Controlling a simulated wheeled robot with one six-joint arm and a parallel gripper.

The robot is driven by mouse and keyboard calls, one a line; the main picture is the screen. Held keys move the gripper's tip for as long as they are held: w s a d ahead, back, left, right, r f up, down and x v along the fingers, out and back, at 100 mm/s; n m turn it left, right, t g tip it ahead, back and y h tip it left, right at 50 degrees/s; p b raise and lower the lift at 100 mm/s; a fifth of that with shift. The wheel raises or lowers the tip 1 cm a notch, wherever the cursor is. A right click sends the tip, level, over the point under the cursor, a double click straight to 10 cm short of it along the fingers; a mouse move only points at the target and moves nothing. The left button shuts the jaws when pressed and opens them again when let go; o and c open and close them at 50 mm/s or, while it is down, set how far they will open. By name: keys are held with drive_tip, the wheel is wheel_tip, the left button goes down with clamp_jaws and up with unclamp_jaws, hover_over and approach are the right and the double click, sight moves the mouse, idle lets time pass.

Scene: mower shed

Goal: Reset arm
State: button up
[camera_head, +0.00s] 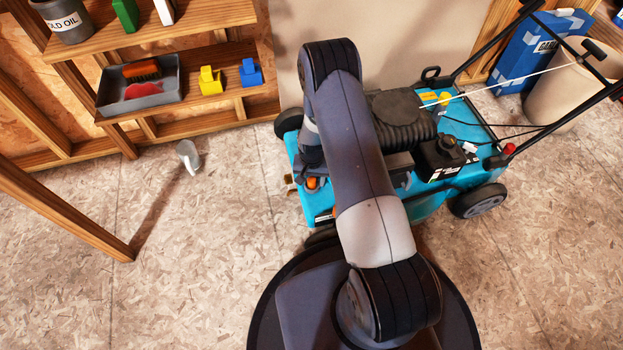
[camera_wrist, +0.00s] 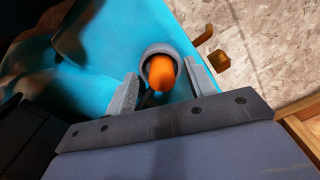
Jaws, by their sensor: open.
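My gripper (camera_wrist: 160,70) is open, its two grey fingers on either side of a rounded orange part (camera_wrist: 161,72) in the wrist view. The orange part sits inside a dark grey ring on the teal mower (camera_wrist: 110,57). A gap shows between the fingers and the orange part, though contact lower down cannot be told. In the head view my arm reaches over the teal mower (camera_head: 461,171) and hides much of its left side. An orange bit (camera_head: 312,183) shows there beside the arm. My fingers are hidden in that view.
A wooden shelf (camera_head: 205,38) holds a grey tray (camera_head: 172,98), yellow (camera_head: 210,82) and blue (camera_head: 250,74) bottles and an "OLD OIL" can (camera_head: 62,18). A beige bin (camera_head: 562,92) stands behind the mower. The left floor is largely clear.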

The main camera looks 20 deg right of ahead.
wheel_tip(320, 180, up, 10)
drive_tip(key=p, duration=0.3)
wheel_tip(320, 180, down, 12)
drive_tip(key=b, duration=0.4)
drive_tip(key=shift+r, duration=0.15)
wheel_tip(320, 180, up, 2)
drive_tip(key=shift+w+p, duration=0.1)
drive_tip(key=shift+p, duration=0.6)
drive_tip(key=shift+r+p, duration=0.4)
drive_tip(key=shift+r, duration=0.1)
